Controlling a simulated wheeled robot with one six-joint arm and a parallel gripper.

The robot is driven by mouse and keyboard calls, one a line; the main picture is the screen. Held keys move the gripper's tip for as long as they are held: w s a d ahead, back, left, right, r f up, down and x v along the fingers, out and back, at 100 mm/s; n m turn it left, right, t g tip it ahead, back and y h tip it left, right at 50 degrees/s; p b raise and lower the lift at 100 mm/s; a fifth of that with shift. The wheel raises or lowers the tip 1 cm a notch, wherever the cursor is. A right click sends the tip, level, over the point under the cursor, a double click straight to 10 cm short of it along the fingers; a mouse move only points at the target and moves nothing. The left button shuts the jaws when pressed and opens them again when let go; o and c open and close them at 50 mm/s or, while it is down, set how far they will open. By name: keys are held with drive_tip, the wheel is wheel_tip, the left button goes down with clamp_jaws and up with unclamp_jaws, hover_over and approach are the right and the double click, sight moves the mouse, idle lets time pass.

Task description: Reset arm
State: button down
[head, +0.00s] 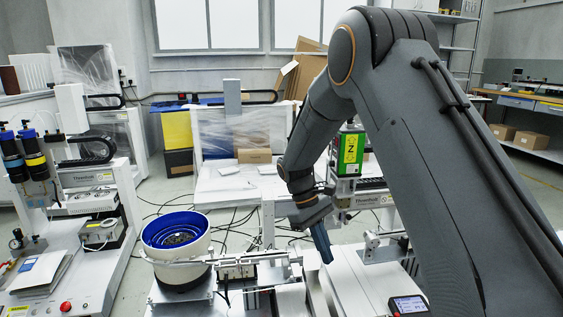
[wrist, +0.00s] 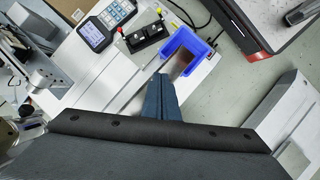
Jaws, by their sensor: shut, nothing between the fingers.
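My gripper (head: 322,243) hangs from my arm in the head view, pointing down over the white machine bench. It also shows in the wrist view (wrist: 161,78), where its blue-grey fingers are together with nothing between them. In the wrist view a blue open tray (wrist: 205,49) lies just beyond the fingertips, to the right. The gantry head with a green and yellow "Z" label (head: 350,153) stands behind my gripper in the head view. My arm hides part of the bench's right side.
A white bowl feeder with a blue inside (head: 150,250) stands left of my gripper, with a rail leading toward it. A keypad controller (head: 408,305) lies at the front right and shows in the wrist view (wrist: 92,34). Another gantry machine (head: 75,130) stands at the left.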

drive_tip(key=s+a+r+t+y, duration=0.1)
drive_tip(key=s+a+r, duration=0.5)
drive_tip(key=s, duration=0.2)
drive_tip(key=s+a+r+t+y, duration=0.1)
drive_tip(key=s+a+r+y, duration=0.1)
drive_tip(key=s+a+r, duration=0.45)
drive_tip(key=s+a+r+m+t+y, duration=0.1)
drive_tip(key=s+r+m+y, duration=0.15)
drive_tip(key=s, duration=1.75)
drive_tip(key=d+r+m+p, duration=0.3)
drive_tip(key=d+r+p, duration=0.7)
drive_tip(key=p, duration=0.8)
drive_tip(key=d+r+m+h+p, duration=0.1)
drive_tip(key=d+r+m+p, duration=0.2)
drive_tip(key=d+r+p, duration=0.7)
drive_tip(key=shift+d+r+p, duration=0.3)
drive_tip(key=shift+r+p, duration=3.1)
drive_tip(key=shift+p, duration=1)
drive_tip(key=shift+h, duration=0.25)
